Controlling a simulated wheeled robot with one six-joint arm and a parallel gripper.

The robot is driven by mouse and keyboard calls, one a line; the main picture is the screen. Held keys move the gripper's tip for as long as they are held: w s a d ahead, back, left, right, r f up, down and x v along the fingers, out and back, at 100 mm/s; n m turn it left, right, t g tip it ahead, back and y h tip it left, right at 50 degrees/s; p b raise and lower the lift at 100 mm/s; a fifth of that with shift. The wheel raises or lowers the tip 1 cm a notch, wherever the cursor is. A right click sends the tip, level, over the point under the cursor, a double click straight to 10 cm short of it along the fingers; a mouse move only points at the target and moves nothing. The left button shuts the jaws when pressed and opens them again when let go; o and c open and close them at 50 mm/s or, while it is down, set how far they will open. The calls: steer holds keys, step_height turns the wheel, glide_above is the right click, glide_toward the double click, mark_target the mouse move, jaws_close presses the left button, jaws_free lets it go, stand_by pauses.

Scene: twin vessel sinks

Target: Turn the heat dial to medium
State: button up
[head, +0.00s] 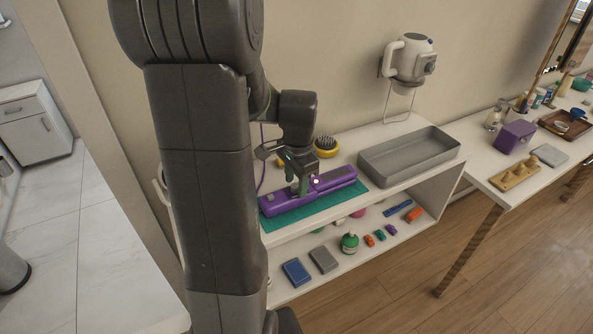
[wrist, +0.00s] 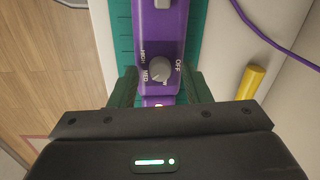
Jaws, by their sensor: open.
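A purple hair-styling tool (head: 310,191) lies on a teal mat (head: 336,207) on the white shelf top. Its round grey heat dial (wrist: 160,70) shows in the wrist view, with HIGH and MED on its left and OFF on its right. I cannot tell for sure which label the dial points at. A small orange light glows on the body below it. My gripper (wrist: 160,88) is open, its dark green fingers either side of the purple body near the dial. In the head view my gripper (head: 301,182) is over the tool and partly hides it.
A yellow-based brush (head: 326,148) is behind the tool. A purple cord (wrist: 278,36) runs beside it. Small items fill the lower shelf.

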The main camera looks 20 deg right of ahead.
step_height(320, 180, up, 14)
steer(key=shift+s+f, duration=0.25)
steer(key=shift+s, duration=0.15)
stand_by(0.3)
steer(key=f, duration=1.3)
steer(key=shift+w+f, duration=0.4)
